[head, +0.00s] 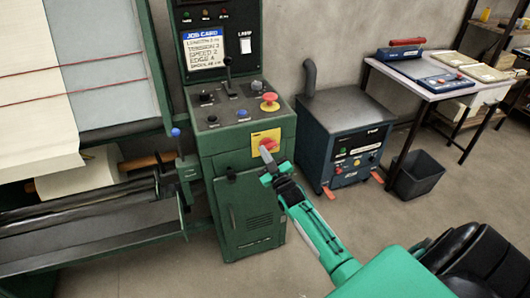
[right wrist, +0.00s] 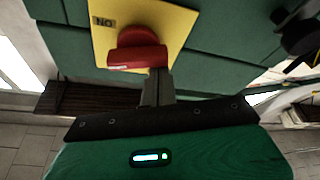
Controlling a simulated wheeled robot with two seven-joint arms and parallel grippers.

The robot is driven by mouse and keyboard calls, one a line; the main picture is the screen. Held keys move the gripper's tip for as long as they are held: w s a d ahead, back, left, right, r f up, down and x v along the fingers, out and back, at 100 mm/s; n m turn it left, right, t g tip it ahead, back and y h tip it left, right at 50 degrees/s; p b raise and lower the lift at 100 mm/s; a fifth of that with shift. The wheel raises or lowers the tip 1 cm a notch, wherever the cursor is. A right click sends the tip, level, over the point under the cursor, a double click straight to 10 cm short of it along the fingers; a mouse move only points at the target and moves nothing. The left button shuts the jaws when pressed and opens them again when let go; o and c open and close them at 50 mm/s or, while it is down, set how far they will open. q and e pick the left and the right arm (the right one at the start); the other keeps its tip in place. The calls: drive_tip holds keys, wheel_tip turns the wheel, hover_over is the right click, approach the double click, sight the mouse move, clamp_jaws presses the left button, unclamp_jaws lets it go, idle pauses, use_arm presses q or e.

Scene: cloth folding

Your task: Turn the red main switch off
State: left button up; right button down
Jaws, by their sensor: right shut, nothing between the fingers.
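The red main switch (head: 269,143) is on a yellow plate (head: 257,136) on the front of the green control cabinet. In the right wrist view the red switch (right wrist: 137,52) is large, with its handle lying across the picture. A label reading ON, upside down, shows on the yellow plate (right wrist: 178,25) at the switch's upper left. My right gripper (head: 264,152) is shut and empty, its fingertips just at the switch. In the right wrist view its closed fingers (right wrist: 157,84) are by the handle's right end; I cannot tell whether they touch. My left gripper is not in view.
The cabinet's sloped top holds a red mushroom button (head: 269,102), a lever (head: 228,75) and small knobs. A job card (head: 204,48) is on the panel above. A blue unit (head: 347,125) stands to the right, beyond it a table (head: 430,88) and a black bin (head: 418,175).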

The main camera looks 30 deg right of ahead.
drive_tip(key=n, duration=0.2)
drive_tip(key=n+y, duration=0.1)
drive_tip(key=n, duration=0.1)
drive_tip(key=shift+f+g, duration=0.3)
drive_tip(key=shift+f, duration=0.1)
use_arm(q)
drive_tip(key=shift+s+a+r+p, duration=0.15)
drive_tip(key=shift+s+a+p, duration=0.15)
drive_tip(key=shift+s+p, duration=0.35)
use_arm(e)
drive_tip(key=n+g+y, duration=0.1)
drive_tip(key=n, duration=0.2)
drive_tip(key=f+n+y, duration=0.1)
drive_tip(key=n, duration=0.2)
drive_tip(key=d+n+g, duration=0.1)
drive_tip(key=n, duration=0.2)
drive_tip(key=shift+s+f+n+g+y, duration=0.1)
drive_tip(key=shift+f+n+g+y, duration=0.2)
drive_tip(key=shift+f+n+y, duration=0.1)
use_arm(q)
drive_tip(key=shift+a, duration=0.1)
use_arm(e)
drive_tip(key=shift+d, duration=0.1)
